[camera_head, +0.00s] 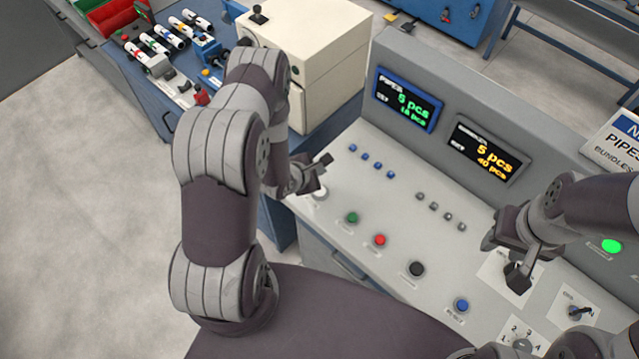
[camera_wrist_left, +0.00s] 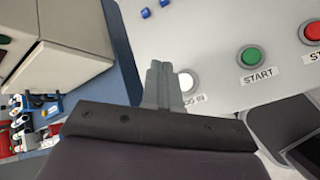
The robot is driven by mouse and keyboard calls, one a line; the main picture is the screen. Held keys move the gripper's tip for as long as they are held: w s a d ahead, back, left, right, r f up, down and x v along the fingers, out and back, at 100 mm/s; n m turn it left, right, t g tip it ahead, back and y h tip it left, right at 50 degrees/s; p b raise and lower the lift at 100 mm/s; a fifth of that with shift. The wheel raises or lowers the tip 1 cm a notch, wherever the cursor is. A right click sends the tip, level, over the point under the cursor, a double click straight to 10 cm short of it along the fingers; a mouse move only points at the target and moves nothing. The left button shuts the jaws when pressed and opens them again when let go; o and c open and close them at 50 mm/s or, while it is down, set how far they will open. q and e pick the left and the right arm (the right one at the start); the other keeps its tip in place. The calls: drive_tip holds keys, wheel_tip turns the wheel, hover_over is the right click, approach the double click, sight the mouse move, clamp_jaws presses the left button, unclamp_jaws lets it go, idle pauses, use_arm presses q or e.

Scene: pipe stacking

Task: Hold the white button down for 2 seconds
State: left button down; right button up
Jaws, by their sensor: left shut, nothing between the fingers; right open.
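The white button (camera_wrist_left: 186,82) is on the panel's left end, above a label partly hidden that ends in "IN". In the head view the white button (camera_head: 320,194) shows just below my left gripper (camera_head: 322,172). In the left wrist view my left gripper (camera_wrist_left: 160,72) is shut and empty, its fingertips directly beside the button. I cannot tell whether they touch it or whether the button is pressed. My right gripper (camera_head: 508,262) is open over the right part of the panel.
The green START button (camera_head: 352,217), red button (camera_head: 379,240), black button (camera_head: 417,269) and blue button (camera_head: 461,305) line the panel (camera_head: 330,235). Two displays (camera_head: 407,99) stand behind. A beige box (camera_head: 308,60) and a blue bench with pipes (camera_head: 160,120) are at left.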

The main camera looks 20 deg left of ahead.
sight(318, 194)
use_arm(q)
drive_tip(key=shift+w+f, duration=0.2)
drive_tip(key=shift+w, duration=0.05)
wheel_tip(318, 194, down, 9)
drive_tip(key=b, duration=0.7)
drive_tip(key=shift+s+r+b, duration=0.1)
drive_tip(key=shift+r+b, duration=0.05)
drive_tip(key=shift+b, duration=0.15)
idle(1.4)
drive_tip(key=shift+f+b, duration=0.3)
drive_tip(key=shift+f, duration=0.05)
drive_tip(key=shift+f+b, duration=0.35)
drive_tip(key=shift+f, duration=0.05)
idle(0.5)
idle(2.6)
drive_tip(key=shift+r+p, duration=0.7)
drive_tip(key=shift+r, duration=0.1)
drive_tip(key=shift+r, duration=0.1)
